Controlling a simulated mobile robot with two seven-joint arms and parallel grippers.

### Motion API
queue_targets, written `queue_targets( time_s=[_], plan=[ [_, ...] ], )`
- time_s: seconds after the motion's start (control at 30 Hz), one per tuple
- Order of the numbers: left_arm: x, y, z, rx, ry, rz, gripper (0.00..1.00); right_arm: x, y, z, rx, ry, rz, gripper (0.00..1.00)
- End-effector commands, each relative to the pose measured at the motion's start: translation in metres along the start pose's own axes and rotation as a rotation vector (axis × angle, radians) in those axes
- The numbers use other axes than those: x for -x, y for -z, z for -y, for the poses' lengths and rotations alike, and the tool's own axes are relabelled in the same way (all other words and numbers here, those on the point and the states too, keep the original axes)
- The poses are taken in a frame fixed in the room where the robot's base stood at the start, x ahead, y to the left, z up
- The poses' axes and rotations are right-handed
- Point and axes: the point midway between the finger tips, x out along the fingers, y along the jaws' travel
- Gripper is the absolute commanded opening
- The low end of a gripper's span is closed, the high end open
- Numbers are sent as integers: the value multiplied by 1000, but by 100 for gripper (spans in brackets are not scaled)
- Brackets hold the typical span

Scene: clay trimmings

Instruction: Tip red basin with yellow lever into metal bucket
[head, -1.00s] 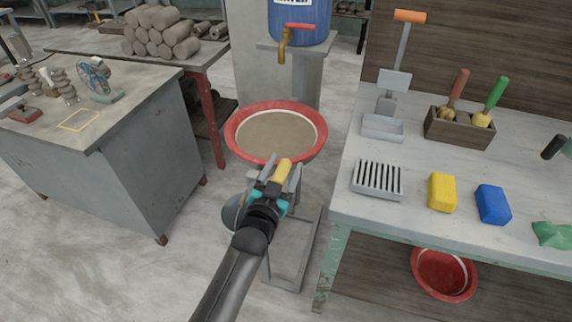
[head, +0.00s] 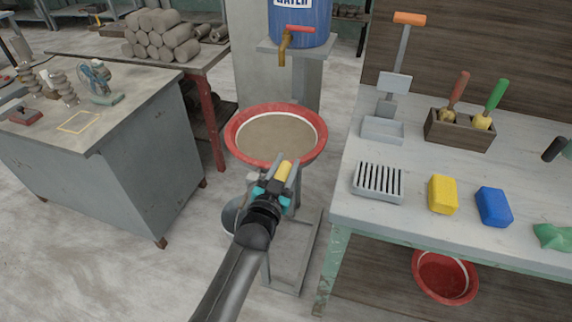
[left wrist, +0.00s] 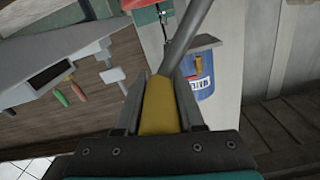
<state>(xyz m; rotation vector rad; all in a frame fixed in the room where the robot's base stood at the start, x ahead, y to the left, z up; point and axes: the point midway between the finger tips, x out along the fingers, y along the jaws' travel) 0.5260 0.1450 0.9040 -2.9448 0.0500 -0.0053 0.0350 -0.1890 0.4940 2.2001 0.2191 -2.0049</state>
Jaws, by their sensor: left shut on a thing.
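The red basin (head: 234,147) stands level on its stand below the tap, with grey-brown contents inside its pale inner rim. The yellow lever (head: 284,170) is at the basin's near side. In the left wrist view the yellow grip (left wrist: 159,108) sits between my fingers, with a grey rod running up from it. My left gripper (head: 279,178) is shut on the yellow lever. A grey rounded metal piece, probably the metal bucket (head: 230,217), shows low to the left of my gripper, mostly hidden by my arm. My right gripper is not in view.
A blue water barrel (head: 298,20) with a tap (head: 285,45) stands behind the basin. A workbench (head: 400,209) with sponges and tools is close on the right, with another red basin (head: 445,275) beneath it. A grey cabinet (head: 150,165) stands left; floor is open between.

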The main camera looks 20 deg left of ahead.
Motion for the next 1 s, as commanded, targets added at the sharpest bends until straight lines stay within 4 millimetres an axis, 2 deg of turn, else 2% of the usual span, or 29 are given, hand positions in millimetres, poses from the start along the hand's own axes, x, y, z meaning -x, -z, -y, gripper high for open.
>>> queue_targets(
  time_s=[0.03, 0.1, 1.0],
  plan=[
    [0, 0, 0, 1, -1, 1, 7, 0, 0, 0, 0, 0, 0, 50],
    [0, 0, 0, 1, -1, 1, 0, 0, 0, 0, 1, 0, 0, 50],
    [0, -1, -1, 3, -2, 2, 0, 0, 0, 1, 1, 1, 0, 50]
  ],
)
